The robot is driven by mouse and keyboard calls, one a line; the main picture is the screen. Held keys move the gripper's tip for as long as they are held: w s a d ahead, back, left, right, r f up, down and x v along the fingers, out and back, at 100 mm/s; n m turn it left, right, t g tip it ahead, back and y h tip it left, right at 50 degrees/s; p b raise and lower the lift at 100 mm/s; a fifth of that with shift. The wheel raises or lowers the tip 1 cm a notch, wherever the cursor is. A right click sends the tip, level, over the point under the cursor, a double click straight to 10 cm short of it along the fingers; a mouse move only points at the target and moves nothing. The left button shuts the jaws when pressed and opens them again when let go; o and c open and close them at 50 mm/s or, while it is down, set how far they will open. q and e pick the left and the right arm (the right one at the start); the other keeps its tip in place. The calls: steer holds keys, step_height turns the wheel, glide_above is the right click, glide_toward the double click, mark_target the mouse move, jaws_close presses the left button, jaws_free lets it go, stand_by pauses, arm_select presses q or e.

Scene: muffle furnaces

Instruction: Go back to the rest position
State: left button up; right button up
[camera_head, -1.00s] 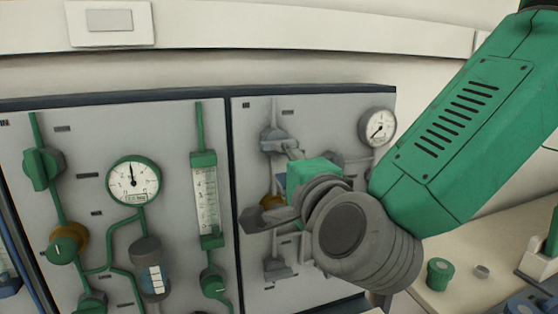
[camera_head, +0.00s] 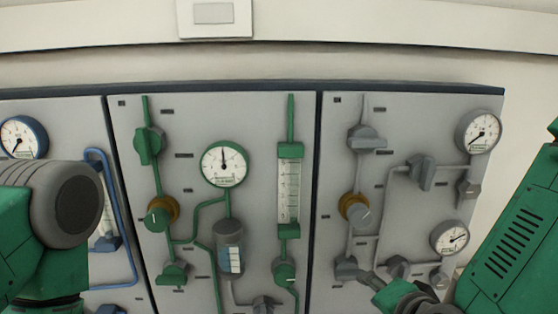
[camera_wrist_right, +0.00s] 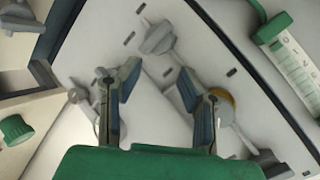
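My right gripper (camera_head: 372,281) shows at the bottom right of the head view, in front of the lower part of the right grey panel (camera_head: 420,130). In the right wrist view my right gripper (camera_wrist_right: 157,82) has its two fingers spread apart, with nothing between them. The grey panel and its fittings lie behind the fingers there. I cannot tell the gap between fingers and panel. My left arm shows at the left edge of the head view, but its gripper is out of the picture.
The middle panel (camera_head: 255,130) carries green valves, a round gauge (camera_head: 225,163) and a flow tube (camera_head: 289,190). The right panel has grey valves, an orange-ringed knob (camera_head: 354,209) and two gauges. A blue-piped panel stands at the left. A white wall box (camera_head: 215,16) hangs above.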

steer(key=s+d+f+n+g, duration=0.25)
steer(key=s+f, duration=0.35)
steer(key=f, duration=0.3)
steer(key=s+d+f+n+g, duration=0.25)
steer(key=s+f, duration=0.25)
steer(key=f, duration=0.3)
steer(key=s+d+f+n+g+h, duration=0.1)
steer(key=s+d+f+n+g, duration=0.3)
steer(key=s, duration=0.5)
steer(key=s+d+f+n+g+h, duration=0.1)
steer(key=s+d+f+n+g, duration=0.15)
steer(key=s+f, duration=0.5)
steer(key=shift+t, duration=0.25)
steer(key=f+b, duration=0.1)
steer(key=b, duration=0.1)
steer(key=w+f+b, duration=0.1)
steer(key=f+b, duration=0.1)
steer(key=a+f+b, duration=0.1)
steer(key=b, duration=0.2)
steer(key=shift+w+f, duration=0.2)
steer(key=shift+d, duration=0.1)
steer(key=shift+w, duration=0.15)
